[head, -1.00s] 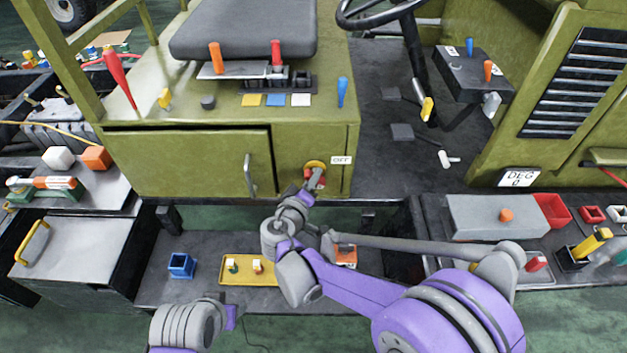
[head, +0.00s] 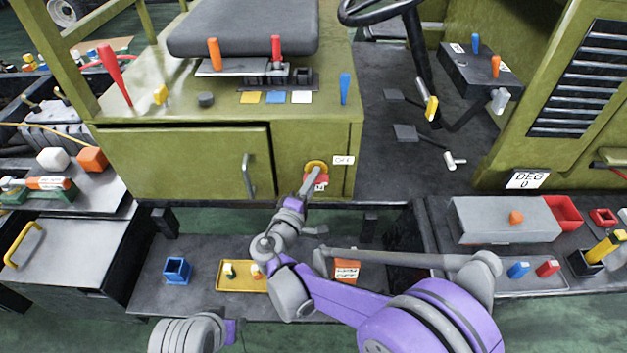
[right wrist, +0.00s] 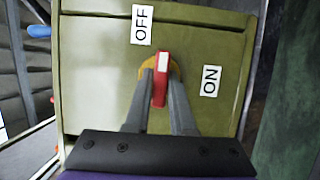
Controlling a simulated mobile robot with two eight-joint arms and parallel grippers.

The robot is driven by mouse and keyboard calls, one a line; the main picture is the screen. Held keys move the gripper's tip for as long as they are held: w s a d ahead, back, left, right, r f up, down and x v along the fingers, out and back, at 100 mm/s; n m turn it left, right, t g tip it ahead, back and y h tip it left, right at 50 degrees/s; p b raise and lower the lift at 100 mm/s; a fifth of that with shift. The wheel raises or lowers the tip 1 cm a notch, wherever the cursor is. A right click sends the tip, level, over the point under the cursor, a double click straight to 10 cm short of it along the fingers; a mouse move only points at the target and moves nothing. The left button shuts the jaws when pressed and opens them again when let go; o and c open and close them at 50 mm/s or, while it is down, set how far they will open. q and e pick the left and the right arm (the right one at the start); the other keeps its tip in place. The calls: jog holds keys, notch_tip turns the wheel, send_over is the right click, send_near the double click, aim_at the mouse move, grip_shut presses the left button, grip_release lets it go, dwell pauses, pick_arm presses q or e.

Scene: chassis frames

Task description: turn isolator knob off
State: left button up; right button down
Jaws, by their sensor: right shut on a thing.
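The isolator knob is a red handle with a white stripe (right wrist: 162,62) on a yellow disc (head: 316,165), set in the olive cabinet front. In the right wrist view my right gripper (right wrist: 160,78) has a finger on each side of the red handle and is shut on it. In the head view the right gripper (head: 314,178) reaches the knob from below and partly hides it. An OFF label (right wrist: 141,24) and an ON label (right wrist: 210,80) flank the knob; the white stripe points between them. In the head view OFF (head: 343,160) is right of the disc. My left gripper is not visible.
A cabinet door handle (head: 249,176) stands out left of the knob. Below are a blue holder (head: 177,270), a yellow tray (head: 230,286) and an orange box (head: 346,271). A grey box (head: 490,221) lies right. Open floor pan with pedals is right of the cabinet.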

dwell(0.4)
jog(key=c, duration=0.8)
grip_release()
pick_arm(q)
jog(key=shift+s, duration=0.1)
